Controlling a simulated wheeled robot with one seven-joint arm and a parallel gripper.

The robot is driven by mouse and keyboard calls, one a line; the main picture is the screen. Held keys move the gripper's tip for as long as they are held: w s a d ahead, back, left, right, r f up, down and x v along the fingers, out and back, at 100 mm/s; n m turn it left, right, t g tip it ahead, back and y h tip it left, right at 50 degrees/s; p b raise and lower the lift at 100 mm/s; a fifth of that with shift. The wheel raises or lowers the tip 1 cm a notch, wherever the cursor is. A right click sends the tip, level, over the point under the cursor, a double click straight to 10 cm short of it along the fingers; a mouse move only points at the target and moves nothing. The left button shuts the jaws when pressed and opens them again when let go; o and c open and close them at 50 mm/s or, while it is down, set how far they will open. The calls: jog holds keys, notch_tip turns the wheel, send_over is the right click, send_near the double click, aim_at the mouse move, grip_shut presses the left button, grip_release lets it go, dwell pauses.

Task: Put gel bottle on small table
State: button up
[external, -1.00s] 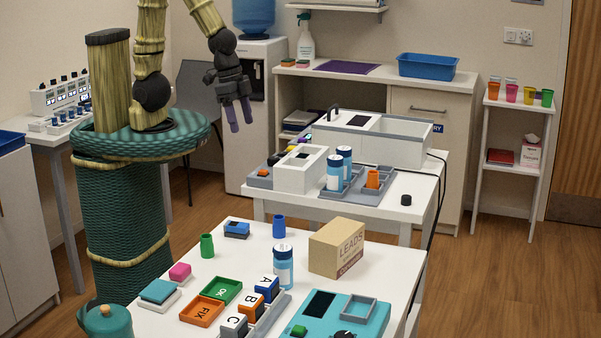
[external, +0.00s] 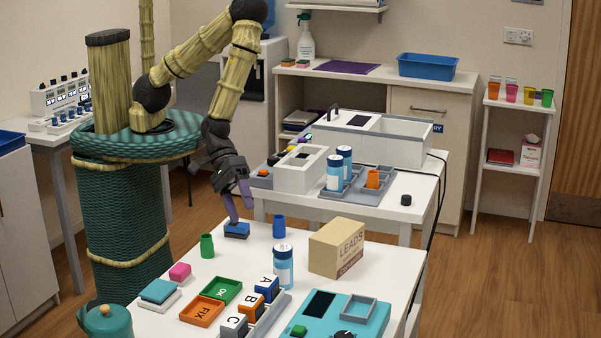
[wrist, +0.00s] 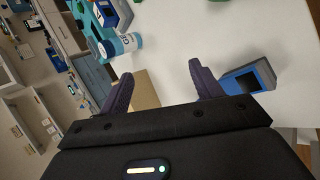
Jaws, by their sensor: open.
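A blue-and-white bottle (external: 283,266) stands upright on the white front table (external: 385,262), left of a cardboard box; its label is too small to read, and it may be the gel bottle. What looks like the same bottle (wrist: 121,45) shows upper left in the wrist view. Similar bottles (external: 334,172) stand on the table behind. My gripper (external: 241,206) is open and empty, fingers pointing down, close above a small blue device at the front table's far left. In the wrist view my gripper (wrist: 160,72) has nothing between its fingers. Which table is the small table I cannot tell.
The small blue device (external: 236,230), blue cup (external: 279,227), green cup (external: 207,246) and cardboard box (external: 337,248) surround the bottle. Trays, lettered blocks and a teal device (external: 335,318) fill the front. A narrow white stand (external: 512,108) with cups is at the right.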

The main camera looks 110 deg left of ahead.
jog(key=d+n+t, duration=0.1)
jog(key=n+t, duration=0.1)
jog(key=n, duration=0.4)
jog(key=w+d+n+t, duration=0.1)
jog(key=d+n+t, duration=0.1)
jog(key=n, duration=0.4)
jog(key=d+n+t, duration=0.1)
jog(key=d+n, duration=0.1)
jog(key=n, duration=0.5)
jog(key=shift+w+d+r+t+y, duration=0.1)
jog(key=shift+w+t+y, duration=0.2)
jog(key=shift+t, duration=0.1)
jog(key=p, duration=0.2)
send_near(283, 266)
jog(key=w+f, duration=0.3)
jog(key=shift+w+a, duration=0.25)
jog(key=shift+a, duration=0.1)
jog(key=shift+w, duration=0.1)
jog(key=shift+p+x, duration=0.9)
jog(key=shift+x, duration=1.6)
jog(key=shift+d+f, duration=0.15)
jog(key=shift+d, duration=0.05)
